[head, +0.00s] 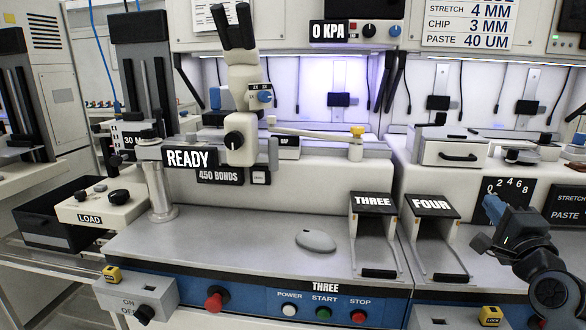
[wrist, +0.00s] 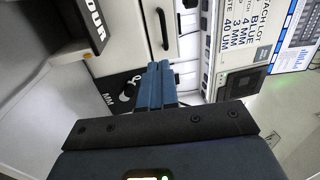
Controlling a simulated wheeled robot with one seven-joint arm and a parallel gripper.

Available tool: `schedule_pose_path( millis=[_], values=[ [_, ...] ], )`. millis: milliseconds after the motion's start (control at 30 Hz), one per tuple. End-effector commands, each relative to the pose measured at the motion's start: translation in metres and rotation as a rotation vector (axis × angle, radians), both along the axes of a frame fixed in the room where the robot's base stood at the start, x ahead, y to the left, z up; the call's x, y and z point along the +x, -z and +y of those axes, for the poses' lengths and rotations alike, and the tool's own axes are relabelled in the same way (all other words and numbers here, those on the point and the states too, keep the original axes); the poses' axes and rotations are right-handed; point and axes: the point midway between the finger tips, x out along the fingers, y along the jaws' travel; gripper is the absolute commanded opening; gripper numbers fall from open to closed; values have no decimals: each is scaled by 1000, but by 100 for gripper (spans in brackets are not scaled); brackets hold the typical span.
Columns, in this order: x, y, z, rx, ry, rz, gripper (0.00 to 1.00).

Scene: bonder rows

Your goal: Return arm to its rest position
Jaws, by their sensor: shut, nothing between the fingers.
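My gripper (head: 493,208) is at the right side of the head view, raised in front of the bonder marked FOUR, with its blue fingers pointing up and left. My dark arm links run down from it to the lower right. In the wrist view my gripper's blue fingers (wrist: 156,83) are together, with nothing between them. The fingers appear apart from the machines around them.
The bonder marked THREE has a microscope (head: 240,90), a READY sign (head: 188,158) and a grey worktop (head: 250,235). Slots marked THREE (head: 373,202) and FOUR (head: 431,204) stand near my gripper. A dial plate (head: 508,190) is close behind it.

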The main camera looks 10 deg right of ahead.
Motion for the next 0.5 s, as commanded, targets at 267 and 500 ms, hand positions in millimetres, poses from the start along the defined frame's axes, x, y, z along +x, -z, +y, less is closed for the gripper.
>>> schedule_pose_path(
  millis=[267,500],
  values=[
    [-64,86,56,-209,20,158,0],
    [-145,142,109,-457,10,296,0]
  ],
)
